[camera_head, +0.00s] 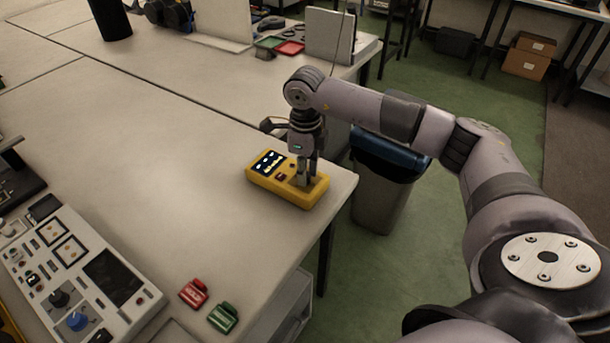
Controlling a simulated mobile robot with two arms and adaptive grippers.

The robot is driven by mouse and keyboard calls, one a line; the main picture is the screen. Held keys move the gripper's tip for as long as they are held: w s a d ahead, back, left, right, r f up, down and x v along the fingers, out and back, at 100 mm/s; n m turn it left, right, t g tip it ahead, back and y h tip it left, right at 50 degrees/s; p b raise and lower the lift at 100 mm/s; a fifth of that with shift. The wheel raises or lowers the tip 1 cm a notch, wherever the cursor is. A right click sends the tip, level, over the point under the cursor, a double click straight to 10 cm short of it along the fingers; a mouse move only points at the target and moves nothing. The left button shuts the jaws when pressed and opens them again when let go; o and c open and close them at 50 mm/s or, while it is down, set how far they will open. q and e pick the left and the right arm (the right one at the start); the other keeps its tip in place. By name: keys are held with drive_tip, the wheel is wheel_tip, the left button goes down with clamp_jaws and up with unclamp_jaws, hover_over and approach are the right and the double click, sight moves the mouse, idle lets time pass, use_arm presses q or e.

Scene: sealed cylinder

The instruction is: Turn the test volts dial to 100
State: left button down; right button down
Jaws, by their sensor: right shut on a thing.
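A yellow tester (257,181) with a dark lit display lies flat near the right corner of the table. My right gripper (305,182) points straight down over the right part of the tester's face. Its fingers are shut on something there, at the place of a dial. The dial itself is hidden by the fingers, and its setting and markings cannot be read. Small dark and red buttons show between the display and the fingers. My left gripper is not in view.
A red block (194,293) and a green block (223,317) lie near the front edge. A control panel (75,270) with knobs stands at the lower left. A grey bin (379,190) stands on the floor right of the table. The table's middle is clear.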

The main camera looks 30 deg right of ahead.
drive_tip(key=shift+n+b, duration=0.8)
drive_tip(key=shift+n, duration=1.2)
drive_tip(key=c, duration=1.4)
unclamp_jaws()
drive_tip(key=shift+o, duration=0.2)
wheel_tip(320, 180, up, 12)
